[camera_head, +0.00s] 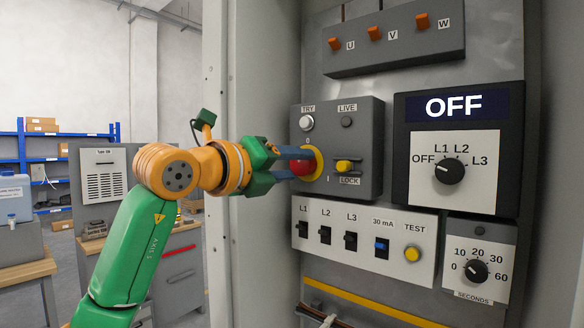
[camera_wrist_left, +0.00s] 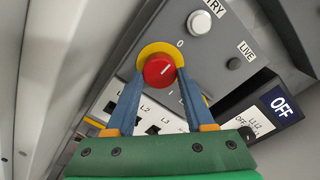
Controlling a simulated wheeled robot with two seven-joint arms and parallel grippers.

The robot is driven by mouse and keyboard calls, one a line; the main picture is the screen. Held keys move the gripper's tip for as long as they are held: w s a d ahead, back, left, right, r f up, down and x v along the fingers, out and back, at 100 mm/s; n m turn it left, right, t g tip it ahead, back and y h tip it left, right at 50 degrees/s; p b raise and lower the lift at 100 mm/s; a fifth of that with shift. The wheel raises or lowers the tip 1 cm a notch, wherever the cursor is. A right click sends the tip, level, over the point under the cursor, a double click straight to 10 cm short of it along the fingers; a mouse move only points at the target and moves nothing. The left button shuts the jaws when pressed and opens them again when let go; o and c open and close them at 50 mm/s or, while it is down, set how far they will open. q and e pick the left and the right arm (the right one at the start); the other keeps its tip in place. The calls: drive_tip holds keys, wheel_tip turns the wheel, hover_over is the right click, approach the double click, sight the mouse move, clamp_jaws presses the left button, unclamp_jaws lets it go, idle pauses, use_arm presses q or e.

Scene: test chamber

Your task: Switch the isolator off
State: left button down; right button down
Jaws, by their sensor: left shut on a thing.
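The isolator is a red rotary knob (camera_head: 301,167) on a yellow ring (camera_head: 317,163), on a grey box (camera_head: 368,125) marked 0 and I. My left gripper (camera_head: 297,161) reaches in from the left and is shut on the red knob. In the left wrist view its two blue fingers (camera_wrist_left: 158,85) sit on either side of the knob (camera_wrist_left: 160,70). A white line on the knob's face slants up right, roughly toward the 0 mark. The fingers partly hide the knob in the head view. My right gripper is not in view.
A TRY button (camera_head: 306,123), a LIVE lamp (camera_head: 347,122) and a yellow LOCK slider (camera_head: 345,166) share the box. A display (camera_head: 454,106) reads OFF above a selector dial (camera_head: 449,171). Breaker switches (camera_head: 350,241) sit below. A cabinet side wall (camera_head: 262,90) stands left.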

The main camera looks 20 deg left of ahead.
use_arm(q)
drive_tip(key=shift+r, duration=0.2)
idle(0.3)
drive_tip(key=c, duration=0.7)
unclamp_jaws()
drive_tip(key=o, duration=0.4)
drive_tip(key=shift+f, duration=0.1)
drive_tip(key=shift+s+a+f, duration=0.1)
drive_tip(key=b+v, duration=0.3)
drive_tip(key=v, duration=0.4)
drive_tip(key=shift+b, duration=0.4)
